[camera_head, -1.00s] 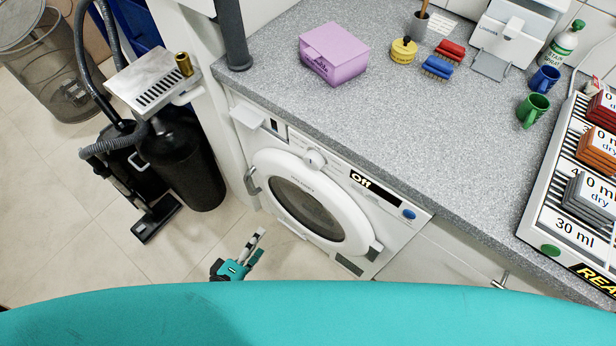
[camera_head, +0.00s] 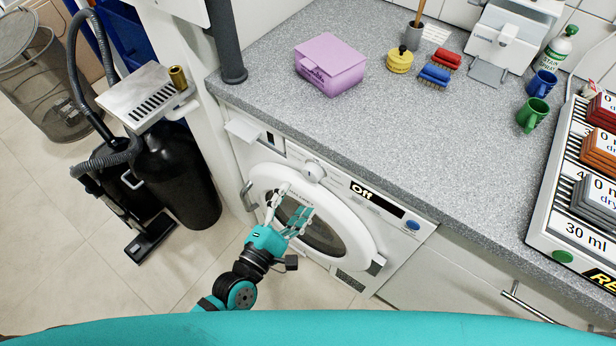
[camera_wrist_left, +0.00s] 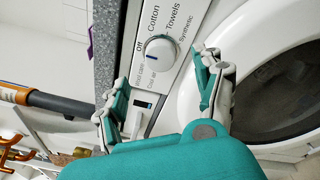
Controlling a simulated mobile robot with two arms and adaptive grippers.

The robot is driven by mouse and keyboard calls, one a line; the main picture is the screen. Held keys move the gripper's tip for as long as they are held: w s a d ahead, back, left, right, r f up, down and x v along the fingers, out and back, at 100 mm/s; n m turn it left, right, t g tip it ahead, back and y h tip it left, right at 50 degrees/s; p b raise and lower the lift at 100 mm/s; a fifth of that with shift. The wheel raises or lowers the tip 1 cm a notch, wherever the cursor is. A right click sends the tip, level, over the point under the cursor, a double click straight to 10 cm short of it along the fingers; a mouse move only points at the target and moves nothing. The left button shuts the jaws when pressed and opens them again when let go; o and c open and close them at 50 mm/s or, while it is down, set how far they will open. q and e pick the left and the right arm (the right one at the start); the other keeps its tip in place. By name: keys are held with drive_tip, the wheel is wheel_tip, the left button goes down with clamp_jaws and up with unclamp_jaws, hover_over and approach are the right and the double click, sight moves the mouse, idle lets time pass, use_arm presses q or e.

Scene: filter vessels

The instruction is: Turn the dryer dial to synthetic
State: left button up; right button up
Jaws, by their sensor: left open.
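The white dryer (camera_head: 268,158) stands under the counter, with its round door shut and a display (camera_head: 377,198) reading "Off". Its white dial (camera_head: 313,172) is above the door. In the left wrist view the dial (camera_wrist_left: 160,52) shows a blue mark, with labels including Off, Cotton, Towels and Synthetic around it. My left gripper (camera_head: 297,207) is open and empty in front of the dryer door, below the dial. In the left wrist view its fingers (camera_wrist_left: 165,90) stand apart, with the dial beyond them and no contact visible. My right gripper is not in view.
The grey counter (camera_head: 400,130) overhangs the dryer and carries a pink box (camera_head: 330,68), brushes (camera_head: 436,75) and mugs. A black vacuum (camera_head: 180,170) stands left of the dryer. A blue button (camera_head: 412,225) is right of the display. Floor in front is free.

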sight(311, 178)
use_arm(q)
drive_tip(key=x, duration=0.6)
drive_tip(key=shift+w+d, duration=0.15)
drive_tip(key=shift+w, duration=0.1)
drive_tip(key=c, duration=1.2)
drive_tip(key=shift+o, duration=0.2)
